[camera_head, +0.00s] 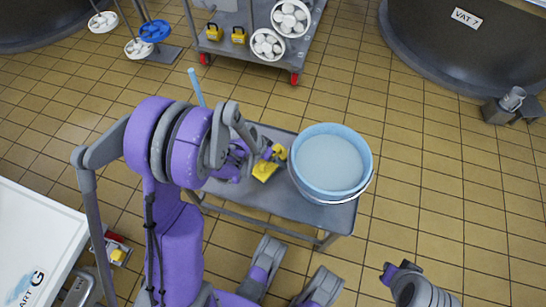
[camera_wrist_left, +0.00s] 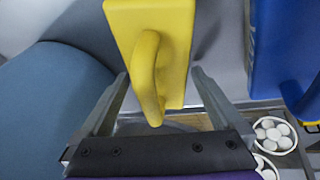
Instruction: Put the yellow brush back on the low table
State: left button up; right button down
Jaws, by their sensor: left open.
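The yellow brush (camera_head: 265,170) is at the low table's top, beside the pale blue bucket. The low table (camera_head: 340,219) is grey and partly hidden by my left arm. My left gripper (camera_head: 262,153) is open at the brush. In the left wrist view the brush (camera_wrist_left: 174,60) shows a flat yellow body with a raised loop handle, and the handle lies between the open fingers (camera_wrist_left: 162,80). I cannot tell whether the fingers touch it, or whether the brush rests fully on the table. My right gripper (camera_head: 390,272) is at the lower right, away from the table; its jaws are unclear.
The pale blue bucket (camera_head: 328,160) fills the table's right part. A dark blue object (camera_wrist_left: 284,50) stands right of the brush in the left wrist view. A grey trolley (camera_head: 238,60) is behind. A white cart (camera_head: 38,235) is at left. Floor is free at right.

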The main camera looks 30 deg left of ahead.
pick_arm(q)
jog(key=shift+r, duration=0.2)
jog(key=p+v, duration=0.3)
jog(key=v, duration=0.7)
jog(key=shift+s+r+p, duration=0.15)
jog(key=shift+r+p, duration=0.2)
jog(key=shift+p, duration=0.05)
jog(key=s+d+r+y, duration=0.1)
jog(key=s+d+r, duration=0.3)
jog(key=s, duration=0.3)
jog(key=s+d+r+n+y, duration=0.1)
jog(key=s+d+r, duration=0.4)
jog(key=s+r, duration=0.1)
jog(key=shift+s+d+r+y, duration=0.25)
jog(key=shift+s+y, duration=0.15)
jog(key=shift+s, duration=0.3)
